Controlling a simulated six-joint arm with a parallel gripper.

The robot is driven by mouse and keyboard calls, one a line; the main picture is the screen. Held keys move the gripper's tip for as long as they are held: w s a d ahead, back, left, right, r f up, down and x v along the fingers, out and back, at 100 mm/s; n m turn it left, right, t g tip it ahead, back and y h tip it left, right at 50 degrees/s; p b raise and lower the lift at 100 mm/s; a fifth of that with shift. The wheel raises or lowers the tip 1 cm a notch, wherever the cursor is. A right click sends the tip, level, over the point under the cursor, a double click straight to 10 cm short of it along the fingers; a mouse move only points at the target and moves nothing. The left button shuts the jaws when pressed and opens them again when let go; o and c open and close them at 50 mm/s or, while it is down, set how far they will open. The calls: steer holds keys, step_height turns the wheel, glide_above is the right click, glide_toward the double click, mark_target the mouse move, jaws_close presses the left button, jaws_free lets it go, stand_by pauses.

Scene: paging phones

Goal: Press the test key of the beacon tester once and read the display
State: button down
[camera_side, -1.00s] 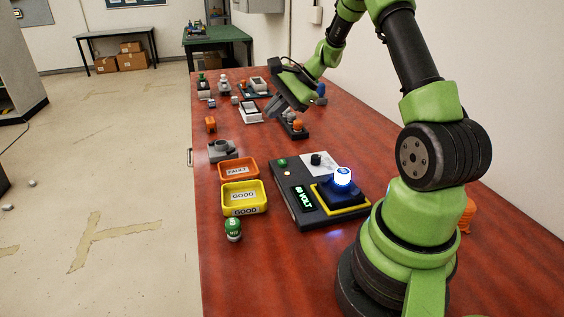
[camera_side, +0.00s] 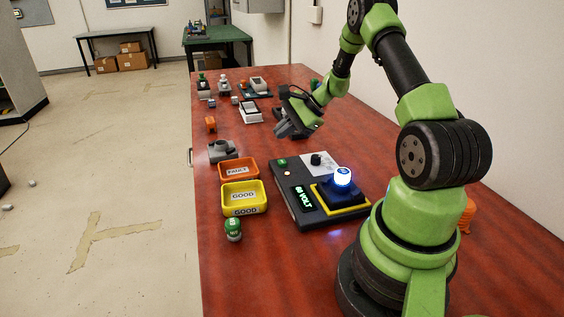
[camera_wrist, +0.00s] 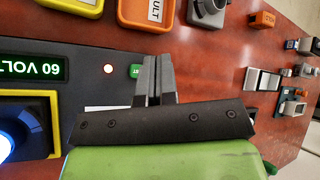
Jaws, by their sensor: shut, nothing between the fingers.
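The beacon tester (camera_side: 286,200) is a dark box on the red table. Its green display reads 60 VOLT (camera_side: 305,198) and shows upside down in the wrist view (camera_wrist: 32,68). The small green test key (camera_side: 282,162) is at its far left corner. A blue beacon (camera_side: 342,178) with a glowing white-blue top sits in the yellow-framed bay. My gripper (camera_side: 281,133) is shut and empty, above the table just beyond the tester's far edge. In the wrist view the fingers (camera_wrist: 153,62) appear right beside the green key (camera_wrist: 136,71); I see no contact.
An orange FAULT tray (camera_side: 238,177) and a yellow GOOD tray (camera_side: 262,199) stand left of the tester. A green-topped beacon (camera_side: 233,229) stands nearer the camera. A grey fixture (camera_side: 222,151) and several small devices lie farther back. A black knob (camera_side: 316,159) rises from the tester.

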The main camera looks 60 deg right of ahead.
mark_target(283, 163)
steer(key=shift+f, duration=2.75)
steer(key=shift+f, duration=0.4)
steer(key=shift+f, duration=0.45)
stand_by(0.4)
stand_by(0.3)
steer(key=shift+r, duration=0.9)
steer(key=shift+r, duration=2.45)
